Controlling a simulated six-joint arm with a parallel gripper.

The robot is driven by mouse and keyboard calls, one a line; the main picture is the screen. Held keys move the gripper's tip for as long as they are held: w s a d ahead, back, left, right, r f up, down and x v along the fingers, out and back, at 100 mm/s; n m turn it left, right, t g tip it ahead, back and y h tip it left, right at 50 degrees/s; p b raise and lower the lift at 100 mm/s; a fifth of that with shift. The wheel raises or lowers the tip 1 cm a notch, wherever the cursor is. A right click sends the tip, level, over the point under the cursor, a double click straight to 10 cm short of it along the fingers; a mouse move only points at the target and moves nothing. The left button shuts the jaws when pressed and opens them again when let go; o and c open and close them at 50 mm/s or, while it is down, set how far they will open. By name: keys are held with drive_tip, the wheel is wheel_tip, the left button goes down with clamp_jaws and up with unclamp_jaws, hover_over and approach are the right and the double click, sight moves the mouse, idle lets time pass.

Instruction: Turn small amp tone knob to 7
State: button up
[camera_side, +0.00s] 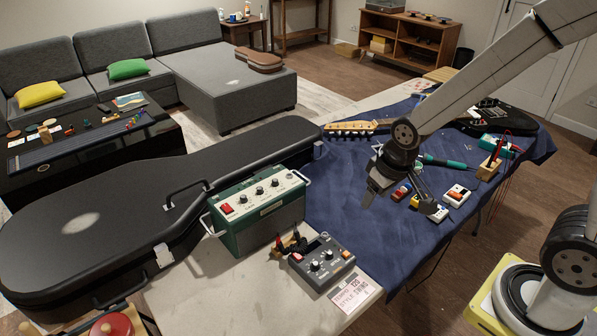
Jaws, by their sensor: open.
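The small amp (257,212) is a green box with a pale top panel and side handles, standing on the table. Its panel carries a red switch (227,208) and several dark knobs (260,190) in a row. The knob labels and pointer positions are too small to read, so I cannot tell which is the tone knob. My gripper (376,196) is open and empty, pointing down above the blue cloth, to the right of the amp and apart from it.
A black guitar case (95,215) lies close behind and left of the amp. A grey pedal box (322,262) and a printed card (356,295) lie in front. Small pedals (428,206) sit right of my gripper on the blue cloth (340,200). A guitar headstock (350,128) lies behind.

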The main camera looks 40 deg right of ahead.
drive_tip(key=w+a+m, duration=0.1)
drive_tip(key=w+a, duration=0.1)
drive_tip(key=w, duration=1.1)
drive_tip(key=m+t+h, duration=0.1)
drive_tip(key=m, duration=0.1)
approach(275, 180)
drive_tip(key=shift+s+f, duration=0.15)
drive_tip(key=shift+f, duration=0.3)
drive_tip(key=shift+f, duration=0.1)
drive_tip(key=shift+x, duration=3.8)
clamp_jaws()
